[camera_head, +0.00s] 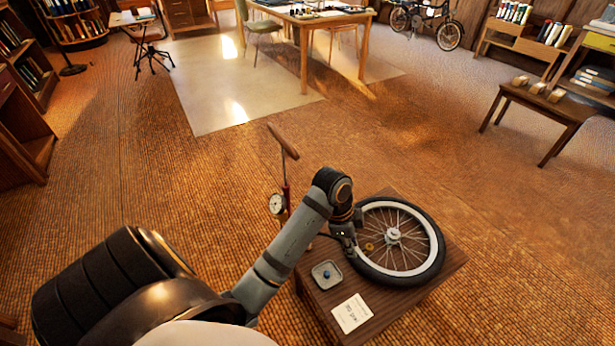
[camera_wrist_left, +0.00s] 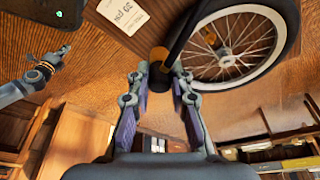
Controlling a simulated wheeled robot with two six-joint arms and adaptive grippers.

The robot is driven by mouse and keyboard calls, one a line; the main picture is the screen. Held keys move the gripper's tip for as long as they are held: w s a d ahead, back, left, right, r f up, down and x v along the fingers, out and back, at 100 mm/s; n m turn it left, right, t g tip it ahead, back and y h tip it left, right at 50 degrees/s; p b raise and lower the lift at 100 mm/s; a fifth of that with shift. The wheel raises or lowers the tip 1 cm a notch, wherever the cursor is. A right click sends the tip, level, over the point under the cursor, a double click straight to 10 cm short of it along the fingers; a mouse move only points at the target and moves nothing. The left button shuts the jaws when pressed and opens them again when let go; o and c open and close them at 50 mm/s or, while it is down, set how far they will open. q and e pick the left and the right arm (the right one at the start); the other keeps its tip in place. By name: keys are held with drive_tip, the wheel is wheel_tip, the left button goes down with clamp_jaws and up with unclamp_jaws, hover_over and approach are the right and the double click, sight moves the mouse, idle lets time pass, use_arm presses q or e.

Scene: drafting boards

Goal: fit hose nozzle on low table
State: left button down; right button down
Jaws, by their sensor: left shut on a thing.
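The low table (camera_head: 447,268) carries a bicycle wheel (camera_head: 427,273) lying flat, with a black tyre and pale rim. My left gripper (camera_head: 346,238) is at the wheel's left edge. In the left wrist view its fingers (camera_wrist_left: 158,92) are shut on a dark nozzle with a brass-coloured end (camera_wrist_left: 158,56), close beside the tyre (camera_wrist_left: 284,60). I cannot tell whether the nozzle touches the wheel; the valve is not clear. A pump with a wooden handle (camera_head: 284,141) and round gauge (camera_head: 277,204) stands left of the table.
A small grey tray (camera_head: 320,283) with a blue piece and a white card (camera_head: 351,314) lie on the low table's near side. A side table (camera_head: 550,103) with small blocks stands at upper right. A drafting table (camera_head: 303,45) is at the back. Carpet around is mostly clear.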

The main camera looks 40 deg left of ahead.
use_arm(q)
drive_tip(key=shift+r, duration=0.4)
drive_tip(key=shift+f, duration=0.1)
use_arm(e)
drive_tip(key=shift+r, duration=0.45)
